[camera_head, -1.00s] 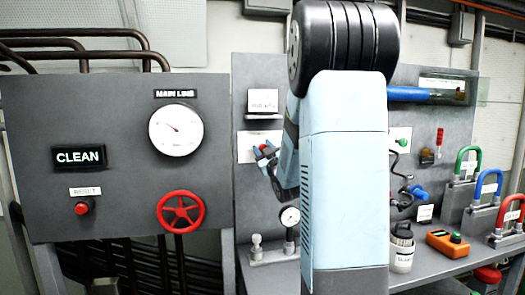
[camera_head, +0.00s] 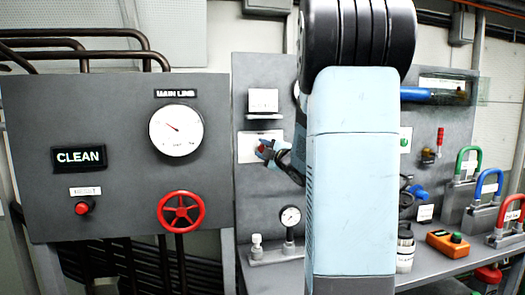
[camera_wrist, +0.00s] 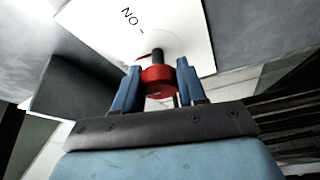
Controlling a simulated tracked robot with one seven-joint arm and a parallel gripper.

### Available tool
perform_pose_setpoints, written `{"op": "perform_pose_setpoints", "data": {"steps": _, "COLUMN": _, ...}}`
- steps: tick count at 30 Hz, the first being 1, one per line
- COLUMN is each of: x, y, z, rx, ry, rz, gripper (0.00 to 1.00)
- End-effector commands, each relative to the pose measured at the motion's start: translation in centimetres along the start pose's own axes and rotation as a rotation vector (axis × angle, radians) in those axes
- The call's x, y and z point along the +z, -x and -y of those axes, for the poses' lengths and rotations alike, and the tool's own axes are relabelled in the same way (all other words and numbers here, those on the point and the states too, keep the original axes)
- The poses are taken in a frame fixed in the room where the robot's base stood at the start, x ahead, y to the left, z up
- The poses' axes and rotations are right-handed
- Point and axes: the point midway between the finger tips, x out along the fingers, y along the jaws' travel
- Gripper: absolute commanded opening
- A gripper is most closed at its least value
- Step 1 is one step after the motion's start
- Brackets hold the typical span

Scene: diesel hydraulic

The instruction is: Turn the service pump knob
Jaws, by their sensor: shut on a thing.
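The red knob (camera_wrist: 158,79) sits on a dark shaft in front of a white plate (camera_wrist: 180,30) with dark lettering and a short red mark. In the wrist view it is between the two blue fingers of my gripper (camera_wrist: 158,84), which is shut on it. In the head view my gripper (camera_head: 267,150) reaches the white plate (camera_head: 248,140) on the grey panel, and a bit of red shows at the fingertips. My arm hides the panel's middle.
On the left panel are a red handwheel (camera_head: 181,211), a MAIN LINE gauge (camera_head: 176,130), a red button (camera_head: 82,207) and a CLEAN sign (camera_head: 79,157). A small gauge (camera_head: 290,216) stands below my gripper. Coloured padlocks (camera_head: 487,200) and an orange meter (camera_head: 448,243) sit at right.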

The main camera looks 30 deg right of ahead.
Motion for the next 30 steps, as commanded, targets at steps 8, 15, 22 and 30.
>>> {"op": "perform_pose_setpoints", "data": {"steps": 8, "x": -0.39, "y": -0.16, "z": 0.24, "rx": -0.041, "ry": 0.089, "rz": -0.009, "gripper": 0.1}}
{"op": "perform_pose_setpoints", "data": {"steps": 15, "x": -0.39, "y": -0.17, "z": 0.33, "rx": -0.051, "ry": 0.111, "rz": -0.008, "gripper": 0.1}}
{"op": "perform_pose_setpoints", "data": {"steps": 22, "x": -0.41, "y": -0.17, "z": 0.38, "rx": -0.052, "ry": 0.11, "rz": -0.009, "gripper": 0.1}}
{"op": "perform_pose_setpoints", "data": {"steps": 30, "x": -0.34, "y": -0.15, "z": 0.32, "rx": -0.05, "ry": 0.11, "rz": -0.007, "gripper": 0.59}}
